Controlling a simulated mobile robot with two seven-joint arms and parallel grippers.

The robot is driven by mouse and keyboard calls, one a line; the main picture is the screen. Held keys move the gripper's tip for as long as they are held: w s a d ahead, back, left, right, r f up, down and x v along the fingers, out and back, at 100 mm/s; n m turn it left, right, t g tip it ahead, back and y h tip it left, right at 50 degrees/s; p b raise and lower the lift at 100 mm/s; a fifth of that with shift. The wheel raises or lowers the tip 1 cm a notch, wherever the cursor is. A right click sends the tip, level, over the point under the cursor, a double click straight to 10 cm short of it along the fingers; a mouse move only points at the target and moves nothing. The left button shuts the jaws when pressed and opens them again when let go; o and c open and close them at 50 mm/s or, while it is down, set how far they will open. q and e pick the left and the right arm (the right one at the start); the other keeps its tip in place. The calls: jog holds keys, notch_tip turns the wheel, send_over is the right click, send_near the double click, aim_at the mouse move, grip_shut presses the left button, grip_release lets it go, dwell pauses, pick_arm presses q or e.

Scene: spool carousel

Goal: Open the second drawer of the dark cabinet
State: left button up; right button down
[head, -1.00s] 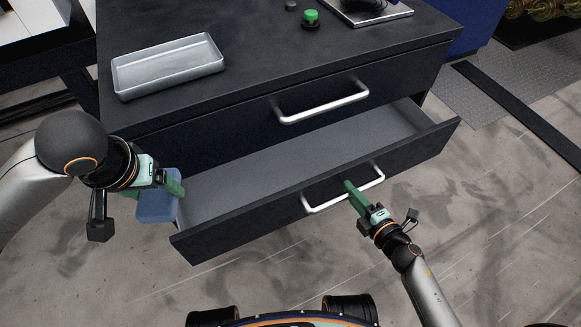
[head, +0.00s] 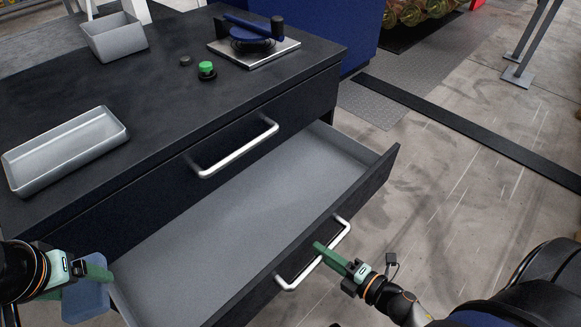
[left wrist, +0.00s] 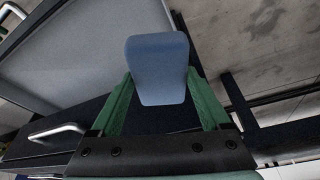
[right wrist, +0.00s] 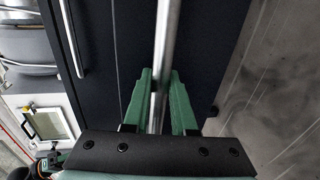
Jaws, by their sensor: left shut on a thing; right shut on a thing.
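The dark cabinet (head: 160,110) has two silver-handled drawers in view. The upper drawer, with its handle (head: 237,149), is closed. The second drawer (head: 250,190) is pulled well out, and its grey inside is empty. My right gripper (head: 318,246) is shut on the second drawer's handle (head: 342,229); in the right wrist view the bar (right wrist: 162,60) runs between the green fingers. My left gripper (head: 100,275) is shut on a blue block (head: 86,300), held by the drawer's left end. The block also shows between the fingers in the left wrist view (left wrist: 157,68).
On the cabinet top are a shallow metal tray (head: 65,148), a grey bin (head: 114,37), a green button (head: 206,68) and a metal plate with a dark blue device (head: 252,42). Open floor (head: 470,200) lies to the right, crossed by a black strip (head: 470,130).

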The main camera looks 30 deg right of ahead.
jog(key=c, duration=0.7)
grip_release()
jog(key=shift+c, duration=0.2)
pick_arm(q)
notch_tip(320, 180, up, 3)
jog(key=p, duration=0.2)
jog(key=shift+f+p, duration=0.15)
jog(key=shift+p, duration=0.15)
pick_arm(e)
jog(key=v, duration=1.2)
pick_arm(q)
jog(key=shift+s, duration=0.1)
pick_arm(e)
jog(key=shift+s, duration=0.1)
